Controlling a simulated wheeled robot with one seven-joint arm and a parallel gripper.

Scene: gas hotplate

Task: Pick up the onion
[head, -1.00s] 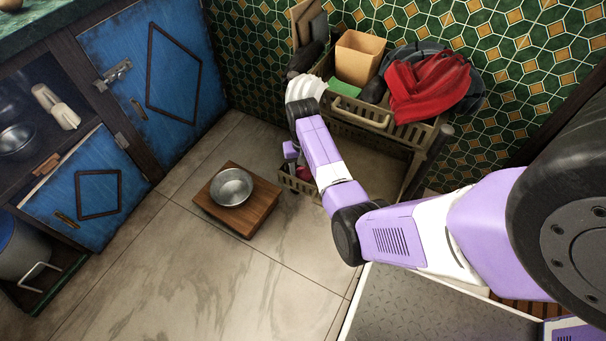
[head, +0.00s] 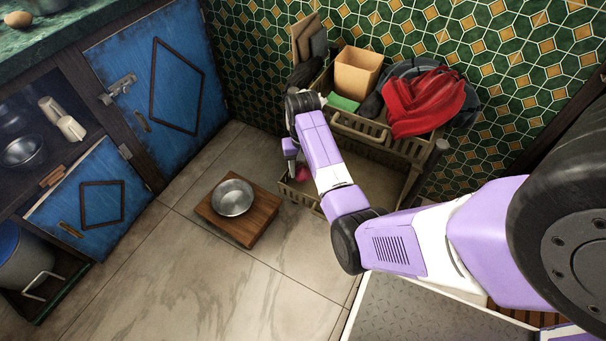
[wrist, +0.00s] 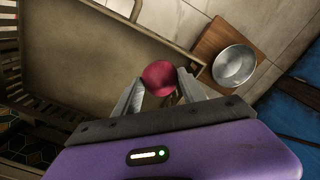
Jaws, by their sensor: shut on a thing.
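The onion is a round, dark red-purple thing (wrist: 159,76) between my gripper's two fingers in the wrist view. My gripper (wrist: 161,86) is shut on it, with one grey finger on each side. In the head view the onion (head: 302,174) shows as a small pinkish patch beside my purple gripper (head: 291,164), mostly hidden by my arm. Both are at the lower basket (head: 296,193) of the rack. I cannot tell whether the onion touches the basket floor.
A wooden board (head: 247,226) with a metal bowl (head: 232,197) is on the floor left of the basket. The upper basket (head: 358,130) holds a tan box (head: 357,73), a green item and a red cloth (head: 424,98). Blue cabinet doors (head: 160,85) stand at left. The front floor is clear.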

